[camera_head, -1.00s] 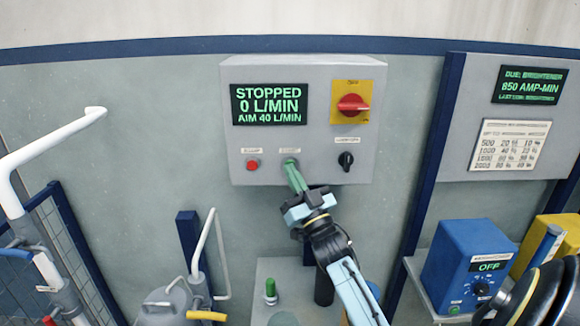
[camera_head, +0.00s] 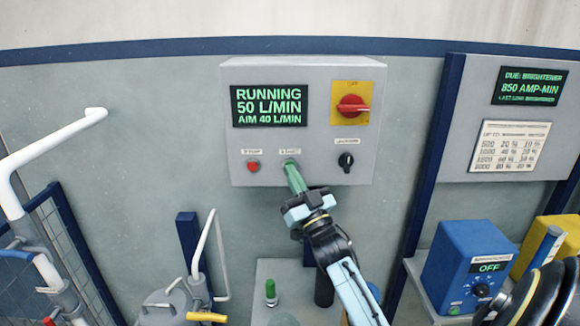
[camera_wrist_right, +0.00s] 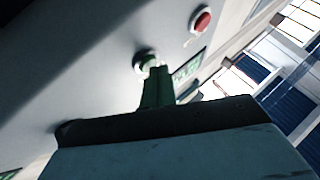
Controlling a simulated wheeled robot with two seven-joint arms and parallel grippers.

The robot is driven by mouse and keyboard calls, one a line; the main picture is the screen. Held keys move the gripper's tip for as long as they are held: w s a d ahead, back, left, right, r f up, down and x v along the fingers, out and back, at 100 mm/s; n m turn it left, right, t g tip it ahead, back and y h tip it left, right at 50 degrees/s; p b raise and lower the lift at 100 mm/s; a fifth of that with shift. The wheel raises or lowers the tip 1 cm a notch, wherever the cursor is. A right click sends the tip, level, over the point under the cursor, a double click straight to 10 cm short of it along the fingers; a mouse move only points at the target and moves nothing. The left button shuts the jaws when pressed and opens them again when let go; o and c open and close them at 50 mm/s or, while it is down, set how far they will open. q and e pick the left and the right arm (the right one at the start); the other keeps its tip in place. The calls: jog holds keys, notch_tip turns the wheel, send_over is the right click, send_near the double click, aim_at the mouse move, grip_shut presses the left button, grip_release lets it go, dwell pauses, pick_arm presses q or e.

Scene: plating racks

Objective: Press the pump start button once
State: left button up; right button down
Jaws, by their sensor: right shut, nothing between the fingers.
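The grey pump control box (camera_head: 205,120) hangs on the wall; its display (camera_head: 268,106) reads RUNNING, 50 L/MIN, AIM 40 L/MIN. My right gripper (camera_head: 290,166) is shut and empty, its green fingertips at the start button, which they mostly cover in the head view. In the right wrist view the green fingers (camera_wrist_right: 157,88) reach to the button's pale round collar (camera_wrist_right: 146,61); I cannot tell whether they touch it. The red stop button (camera_head: 253,166) is left of it and also shows in the right wrist view (camera_wrist_right: 201,20). My left gripper is not in view.
A red rotary switch (camera_head: 351,105) on a yellow plate and a black knob (camera_head: 346,161) are on the same box. A blue unit (camera_head: 468,268) reading OFF stands at lower right. A white pipe (camera_head: 50,140) rises at left.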

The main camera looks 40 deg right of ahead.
jog(key=shift+s+a, duration=0.4)
jog(key=shift+s, duration=0.15)
jog(key=shift+p, duration=0.3)
jog(key=shift+s+a+p, duration=1)
jog(key=shift+s+a, duration=0.65)
jog(key=shift+s, duration=0.25)
jog(key=shift+f, duration=0.1)
